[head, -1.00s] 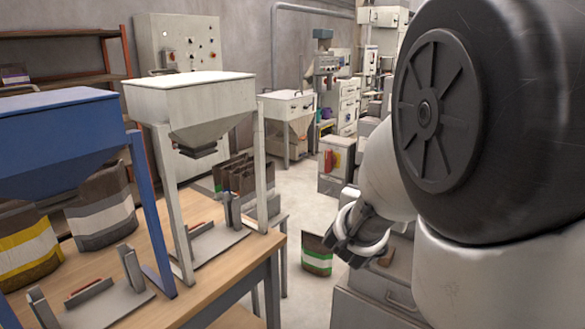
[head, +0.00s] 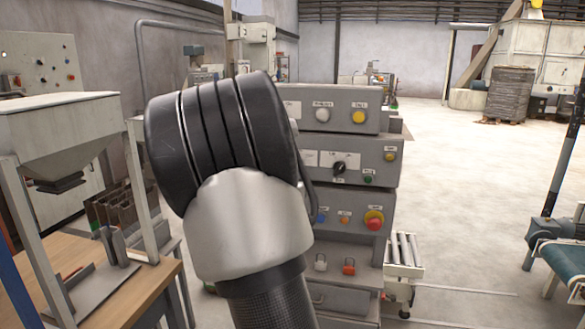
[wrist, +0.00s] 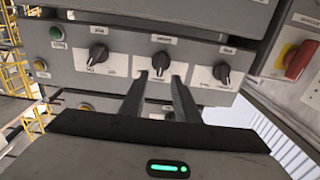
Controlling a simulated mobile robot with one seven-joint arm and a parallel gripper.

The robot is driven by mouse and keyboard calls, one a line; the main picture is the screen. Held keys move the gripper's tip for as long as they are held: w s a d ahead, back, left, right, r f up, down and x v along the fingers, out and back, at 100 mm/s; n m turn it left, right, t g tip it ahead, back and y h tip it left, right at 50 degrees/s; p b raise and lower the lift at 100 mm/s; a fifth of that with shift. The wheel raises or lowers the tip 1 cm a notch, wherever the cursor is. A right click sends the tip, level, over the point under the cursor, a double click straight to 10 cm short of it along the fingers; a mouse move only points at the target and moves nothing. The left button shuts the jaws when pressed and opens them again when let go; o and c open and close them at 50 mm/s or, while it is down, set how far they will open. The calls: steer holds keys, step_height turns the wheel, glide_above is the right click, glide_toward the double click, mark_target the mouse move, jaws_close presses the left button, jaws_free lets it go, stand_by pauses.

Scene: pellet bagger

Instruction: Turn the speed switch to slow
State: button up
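In the wrist view, a grey panel carries three black rotary switches: a left one (wrist: 98,52), a middle one (wrist: 160,62) and a right one (wrist: 222,72). Each sits on a white label, too small to read, so I cannot tell which is the speed switch. My gripper (wrist: 160,76) is open, its two dark fingers pointing at the middle switch, with the tips to either side of its lower part. I cannot tell whether they touch it. In the head view my arm hides the gripper and part of the control stack (head: 392,178).
A green button (wrist: 57,32) and a yellow one (wrist: 40,65) are at the panel's left. A red switch (wrist: 298,60) is at the right. In the head view, a red knob (head: 374,220) is low on the stack.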

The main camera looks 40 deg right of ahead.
steer(key=shift+x, duration=2.25)
steer(key=shift+c, duration=0.2)
jaws_close()
